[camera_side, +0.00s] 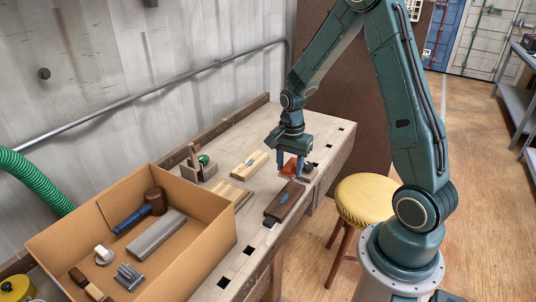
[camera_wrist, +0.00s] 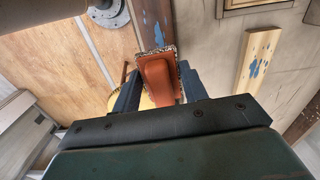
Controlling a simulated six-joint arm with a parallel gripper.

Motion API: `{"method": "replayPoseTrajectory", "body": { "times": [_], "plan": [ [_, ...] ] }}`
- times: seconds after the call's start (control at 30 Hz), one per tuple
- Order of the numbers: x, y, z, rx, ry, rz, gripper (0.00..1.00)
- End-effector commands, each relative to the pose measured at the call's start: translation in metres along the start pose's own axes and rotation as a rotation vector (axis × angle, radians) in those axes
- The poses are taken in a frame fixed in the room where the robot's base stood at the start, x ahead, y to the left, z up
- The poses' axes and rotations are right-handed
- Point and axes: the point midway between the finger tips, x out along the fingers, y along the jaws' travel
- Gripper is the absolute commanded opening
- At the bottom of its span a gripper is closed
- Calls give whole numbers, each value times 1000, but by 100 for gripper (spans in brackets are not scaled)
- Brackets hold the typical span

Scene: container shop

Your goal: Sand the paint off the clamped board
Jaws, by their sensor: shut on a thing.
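My gripper (camera_side: 289,170) is over the front part of the workbench. It is shut on an orange sanding block (camera_wrist: 158,80), seen between the fingers in the wrist view, with a speckled, gritty edge. A dark brown board (camera_side: 285,201) lies along the bench's front edge, just nearer the camera than my gripper. The wrist view shows blue paint on the dark board (camera_wrist: 151,16), beyond the block. The block overlaps this board in that view; I cannot tell whether they touch. The clamping parts are hard to make out.
A pale board (camera_side: 249,164) with blue paint lies further back on the bench; it also shows in the wrist view (camera_wrist: 257,62). An open cardboard box (camera_side: 215,250) of tools stands at the left. A yellow stool (camera_side: 365,199) stands by the bench.

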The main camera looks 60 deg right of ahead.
Motion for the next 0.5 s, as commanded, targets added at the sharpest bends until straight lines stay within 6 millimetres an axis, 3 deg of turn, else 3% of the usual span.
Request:
{"method": "replayPoseTrajectory", "body": {
  "times": [0.5],
  "plan": [
    [4,0,0,0,0,0,22]
  ]
}}
